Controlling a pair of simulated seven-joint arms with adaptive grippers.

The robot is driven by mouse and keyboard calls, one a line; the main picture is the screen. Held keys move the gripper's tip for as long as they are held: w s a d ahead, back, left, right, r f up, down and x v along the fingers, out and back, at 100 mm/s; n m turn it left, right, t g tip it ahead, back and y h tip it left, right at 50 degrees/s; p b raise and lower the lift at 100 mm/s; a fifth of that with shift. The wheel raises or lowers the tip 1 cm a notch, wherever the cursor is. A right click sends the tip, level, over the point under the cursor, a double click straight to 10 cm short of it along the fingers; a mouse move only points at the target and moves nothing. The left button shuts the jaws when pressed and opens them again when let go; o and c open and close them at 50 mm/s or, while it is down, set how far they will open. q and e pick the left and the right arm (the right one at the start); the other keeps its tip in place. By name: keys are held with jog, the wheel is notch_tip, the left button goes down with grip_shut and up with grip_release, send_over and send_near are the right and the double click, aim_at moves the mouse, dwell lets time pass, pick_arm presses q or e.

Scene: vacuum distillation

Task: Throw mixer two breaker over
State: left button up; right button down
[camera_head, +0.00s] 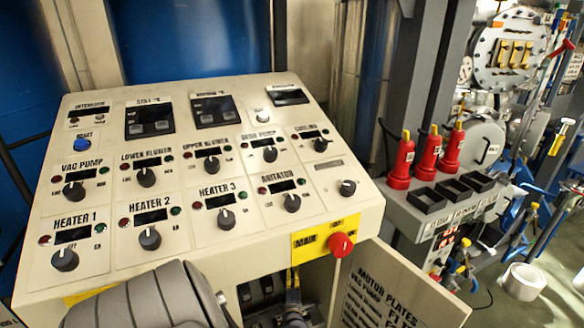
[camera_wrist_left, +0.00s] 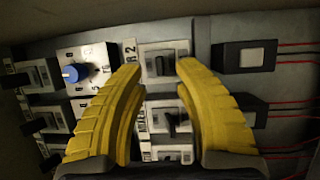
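In the left wrist view a breaker (camera_wrist_left: 165,52) with a light housing and a dark toggle sits between my fingertips. A label ending in "R 2" (camera_wrist_left: 129,52) runs beside it; the rest of the word is hidden by a finger. My left gripper (camera_wrist_left: 160,66) has its two yellow ribbed fingers apart, one on each side of the toggle. I cannot tell whether they touch the housing. In the head view my left gripper (camera_head: 292,282) reaches into the opening under the control panel. My right gripper is not in view.
More breakers (camera_wrist_left: 170,122) lie below, and others (camera_wrist_left: 38,75) to the left near a blue dial (camera_wrist_left: 71,74). Black modules (camera_wrist_left: 243,55) with red wires are on the right. The sloped control panel (camera_head: 200,250) and a red stop button (camera_head: 340,245) overhang the opening; an open door (camera_head: 400,290) stands right.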

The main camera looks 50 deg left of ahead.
pick_arm(q)
jog(key=shift+x, duration=2.1)
jog(key=shift+o, duration=0.2)
grip_shut()
